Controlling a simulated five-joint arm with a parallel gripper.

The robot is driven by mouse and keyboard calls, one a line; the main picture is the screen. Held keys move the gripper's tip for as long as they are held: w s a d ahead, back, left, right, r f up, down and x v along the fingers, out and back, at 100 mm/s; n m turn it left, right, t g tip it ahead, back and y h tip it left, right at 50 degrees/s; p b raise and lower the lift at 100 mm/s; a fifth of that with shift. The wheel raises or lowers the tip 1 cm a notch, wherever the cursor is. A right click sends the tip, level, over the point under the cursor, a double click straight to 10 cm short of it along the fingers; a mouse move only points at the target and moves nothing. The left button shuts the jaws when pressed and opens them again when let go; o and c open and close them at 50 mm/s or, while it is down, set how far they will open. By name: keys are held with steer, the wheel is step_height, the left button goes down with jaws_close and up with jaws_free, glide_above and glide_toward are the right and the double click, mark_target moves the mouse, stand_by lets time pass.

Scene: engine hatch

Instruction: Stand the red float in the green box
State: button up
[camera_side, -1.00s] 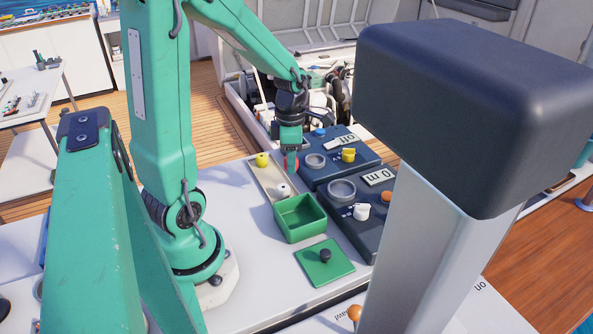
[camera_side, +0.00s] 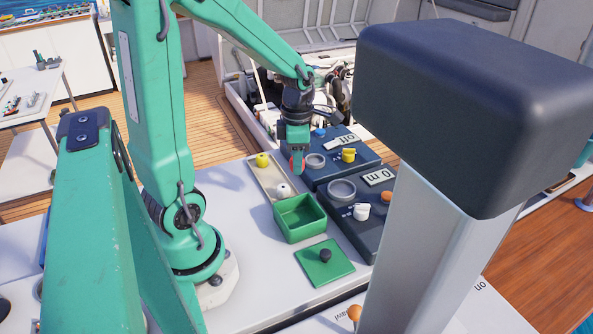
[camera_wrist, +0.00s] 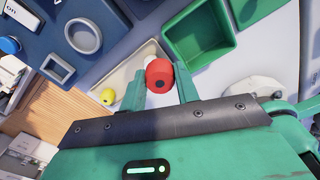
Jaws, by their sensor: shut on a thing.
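The red float (camera_wrist: 158,75) is between the two fingers of my gripper (camera_wrist: 160,88) in the wrist view. In the side view my gripper (camera_side: 297,165) hangs over the far end of the tray, beside the dark panels, shut on the float (camera_side: 296,161), which is partly hidden. The open green box (camera_side: 300,219) stands on the white table nearer the camera and looks empty. It also shows at the upper middle of the wrist view (camera_wrist: 205,62).
A shallow tray (camera_side: 266,181) holds a yellow float (camera_side: 262,160) and a white float (camera_side: 283,190). The green lid (camera_side: 325,262) with a dark knob lies in front of the box. Dark panels (camera_side: 352,215) with rings and knobs stand to the right. A large dark-topped post (camera_side: 430,250) blocks the right foreground.

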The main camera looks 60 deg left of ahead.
steer(key=shift+w, duration=0.1)
steer(key=w+d+r+m, duration=0.3)
steer(key=w+d+m, duration=0.2)
steer(key=m, duration=1)
steer(key=w+d+r+m, duration=0.4)
steer(key=w+d+m, duration=0.2)
steer(key=m, duration=1)
steer(key=shift+w+r, duration=0.2)
steer(key=shift+w, duration=0.1)
